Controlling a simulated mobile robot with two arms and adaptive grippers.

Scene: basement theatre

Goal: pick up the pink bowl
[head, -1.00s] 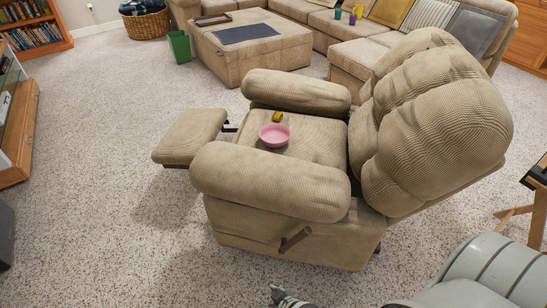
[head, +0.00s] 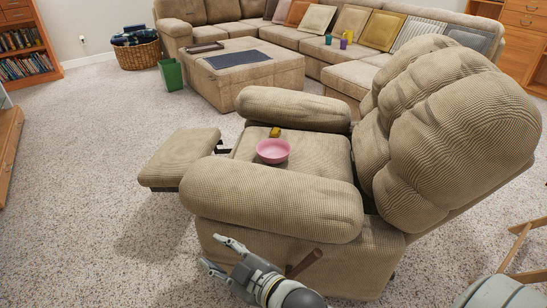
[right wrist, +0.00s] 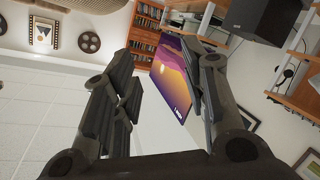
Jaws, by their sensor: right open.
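The pink bowl (head: 273,150) sits upright on the seat of the beige recliner (head: 330,158), between its two armrests. A small yellow item (head: 275,132) lies just behind the bowl. My right gripper (head: 218,254) is low in front of the near armrest, beside the recliner's wooden lever. It is apart from the bowl, with the near armrest between them. In the right wrist view the gripper's fingers (right wrist: 160,85) are spread with nothing between them. The bowl is not in the right wrist view. My left gripper is not in view.
The near armrest (head: 270,203) stands high beside the seat. The footrest (head: 180,158) is extended to the left. Behind are an ottoman (head: 285,72), a green bin (head: 171,74) and a sectional sofa (head: 225,18). Carpet on the left is clear. A wooden-legged piece (head: 520,245) stands at right.

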